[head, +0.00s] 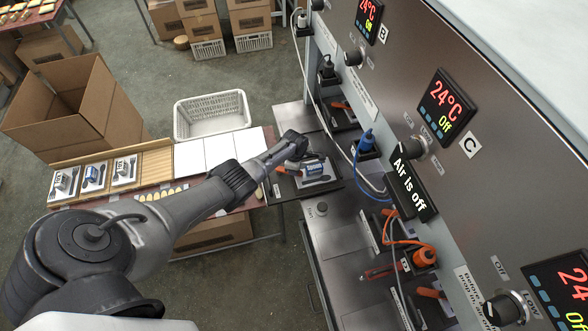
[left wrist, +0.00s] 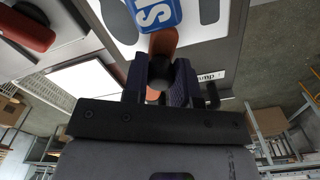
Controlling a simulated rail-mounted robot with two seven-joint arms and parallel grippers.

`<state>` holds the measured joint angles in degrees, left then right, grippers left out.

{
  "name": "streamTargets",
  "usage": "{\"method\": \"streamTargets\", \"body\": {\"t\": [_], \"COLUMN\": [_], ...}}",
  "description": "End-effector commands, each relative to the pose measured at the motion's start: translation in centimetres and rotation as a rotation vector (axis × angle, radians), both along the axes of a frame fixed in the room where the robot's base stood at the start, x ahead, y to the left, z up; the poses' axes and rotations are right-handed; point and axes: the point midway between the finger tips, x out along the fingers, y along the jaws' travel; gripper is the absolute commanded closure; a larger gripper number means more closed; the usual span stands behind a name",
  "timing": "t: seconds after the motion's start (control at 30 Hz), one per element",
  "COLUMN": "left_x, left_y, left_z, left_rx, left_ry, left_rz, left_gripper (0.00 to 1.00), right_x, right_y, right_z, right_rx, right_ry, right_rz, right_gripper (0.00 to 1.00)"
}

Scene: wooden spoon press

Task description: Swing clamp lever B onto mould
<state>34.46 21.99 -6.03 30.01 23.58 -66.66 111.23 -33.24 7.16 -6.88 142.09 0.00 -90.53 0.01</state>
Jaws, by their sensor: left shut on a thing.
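My left gripper (head: 292,148) is above the press bench, at a mould plate (head: 318,183) that carries a blue-and-white piece (head: 315,169). In the left wrist view the gripper (left wrist: 160,82) is shut around an orange-red lever handle (left wrist: 163,43) with a dark rounded end. A blue block with white letters (left wrist: 153,12) lies just beyond the handle on the pale plate. In the head view part of an orange lever (head: 281,170) shows below the gripper. The lever's letter cannot be read. My right gripper is not in view.
The control panel (head: 455,80) rises on the right, with cables and plugs along the bench. Another red handle (left wrist: 24,30) is at the wrist view's upper left. A white basket (head: 212,130), white sheets (head: 205,152) and a carton (head: 70,115) stand left of the bench.

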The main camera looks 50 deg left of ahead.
Motion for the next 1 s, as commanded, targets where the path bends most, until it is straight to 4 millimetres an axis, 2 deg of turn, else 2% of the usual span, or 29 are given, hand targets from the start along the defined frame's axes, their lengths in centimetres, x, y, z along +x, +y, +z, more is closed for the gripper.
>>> {"method": "streamTargets", "body": {"t": [0.47,0.5,0.77,1.0], "left_x": [0.06,0.06,0.05,0.06], "left_y": [0.14,0.14,0.11,0.09], "left_z": [0.03,0.03,0.02,0.14], "left_rx": [0.001,0.001,0.001,0.001], "left_ry": [0.000,0.000,0.000,-0.001], "left_rz": [0.015,0.015,0.013,0.012], "left_gripper": [1.00,0.72,0.48,0.48], "right_x": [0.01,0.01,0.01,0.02], "right_y": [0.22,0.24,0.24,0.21], "right_z": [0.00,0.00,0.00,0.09], "right_rx": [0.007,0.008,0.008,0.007], "right_ry": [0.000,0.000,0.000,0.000], "right_rz": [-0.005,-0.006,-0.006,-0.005], "right_gripper": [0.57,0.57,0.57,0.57]}}
